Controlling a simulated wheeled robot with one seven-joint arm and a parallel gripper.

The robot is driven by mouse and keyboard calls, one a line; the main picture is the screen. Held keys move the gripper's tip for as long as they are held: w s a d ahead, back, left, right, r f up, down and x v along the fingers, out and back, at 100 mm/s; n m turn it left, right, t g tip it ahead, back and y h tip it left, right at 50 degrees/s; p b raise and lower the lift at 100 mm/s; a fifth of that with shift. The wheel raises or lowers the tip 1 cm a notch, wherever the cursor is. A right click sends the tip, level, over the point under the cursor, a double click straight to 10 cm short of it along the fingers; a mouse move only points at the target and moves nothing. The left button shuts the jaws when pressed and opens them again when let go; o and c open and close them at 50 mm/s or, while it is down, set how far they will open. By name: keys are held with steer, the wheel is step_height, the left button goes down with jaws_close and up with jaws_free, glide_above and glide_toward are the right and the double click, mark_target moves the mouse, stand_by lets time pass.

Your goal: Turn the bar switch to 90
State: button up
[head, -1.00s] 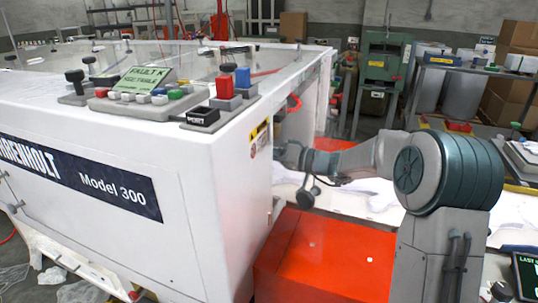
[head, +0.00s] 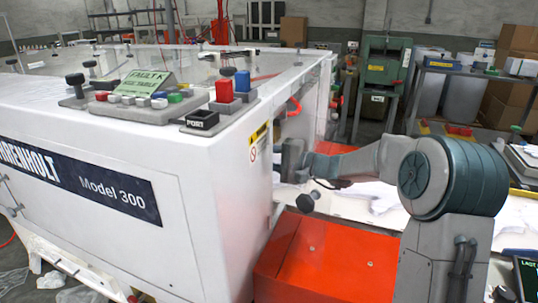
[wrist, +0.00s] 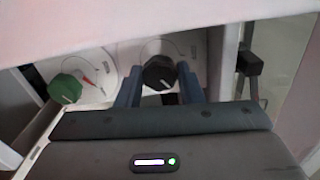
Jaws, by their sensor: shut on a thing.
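A black knob (wrist: 159,72) with a pale line on its face sits on a round white dial in the wrist view. It appears to be the bar switch. The pale line lies near its lower edge; I cannot read the dial's numbers. My gripper (wrist: 160,84) is shut on this knob, with one blue-grey finger on each side. In the head view my gripper's body (head: 291,160) is at the white machine's right side, near its front corner. The fingers and the knob are hidden there.
A green knob (wrist: 65,88) on a dial with a red mark is left of the black one. A black fitting (wrist: 249,63) is to the right. The white machine (head: 130,165) fills the left of the head view. A red box (head: 325,262) stands below my arm.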

steer(key=shift+s+a+r+m+p, duration=0.15)
steer(key=shift+m+p, duration=0.85)
steer(key=shift+m, duration=0.65)
steer(key=shift+a+f+m+p, duration=0.15)
steer(key=shift+m+p, duration=0.8)
steer(key=shift+m, duration=0.7)
steer(key=o, duration=1)
steer(key=shift+a, duration=0.15)
steer(key=shift+c, duration=0.2)
steer(key=v, duration=1.4)
